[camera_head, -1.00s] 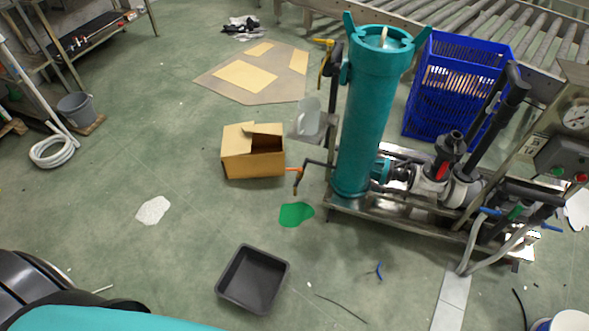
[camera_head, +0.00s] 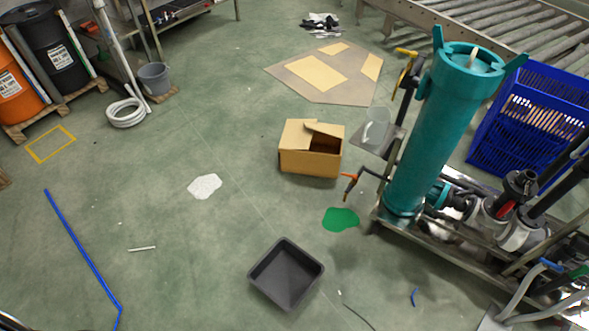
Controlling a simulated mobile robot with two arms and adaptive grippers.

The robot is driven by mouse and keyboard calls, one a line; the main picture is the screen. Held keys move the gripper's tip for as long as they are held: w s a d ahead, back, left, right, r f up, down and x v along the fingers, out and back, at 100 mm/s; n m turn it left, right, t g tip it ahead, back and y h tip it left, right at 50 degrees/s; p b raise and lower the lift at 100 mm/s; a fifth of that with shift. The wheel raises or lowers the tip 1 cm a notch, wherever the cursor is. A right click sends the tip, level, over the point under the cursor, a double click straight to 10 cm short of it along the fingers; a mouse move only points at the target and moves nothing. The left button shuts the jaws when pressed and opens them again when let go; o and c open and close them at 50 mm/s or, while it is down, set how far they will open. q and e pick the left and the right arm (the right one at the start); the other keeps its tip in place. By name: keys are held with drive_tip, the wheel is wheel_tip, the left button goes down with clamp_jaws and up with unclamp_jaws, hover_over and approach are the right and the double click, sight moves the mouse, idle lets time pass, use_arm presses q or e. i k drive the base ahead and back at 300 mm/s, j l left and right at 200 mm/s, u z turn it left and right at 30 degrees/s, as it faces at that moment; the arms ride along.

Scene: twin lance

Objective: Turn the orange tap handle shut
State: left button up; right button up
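The orange tap handle (camera_head: 349,175) is small and sits on a thin pipe low on the left side of the teal filter vessel (camera_head: 440,140). The tap's short spout points down above a green puddle (camera_head: 341,219) on the floor. At this size I cannot tell how far the handle is turned. Neither of my grippers is in the view.
A black tray (camera_head: 286,274) lies on the floor in front of the puddle. An open cardboard box (camera_head: 311,148) stands behind the tap. A blue crate (camera_head: 530,120) is at the right. The floor at left centre is mostly clear.

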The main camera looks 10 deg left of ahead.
sight(355, 177)
drive_tip(key=i+l+u, duration=0.15)
drive_tip(key=l+u, duration=0.25)
drive_tip(key=i+l+u, duration=0.1)
drive_tip(key=l+u, duration=0.2)
drive_tip(key=u, duration=0.15)
drive_tip(key=l+u, duration=0.4)
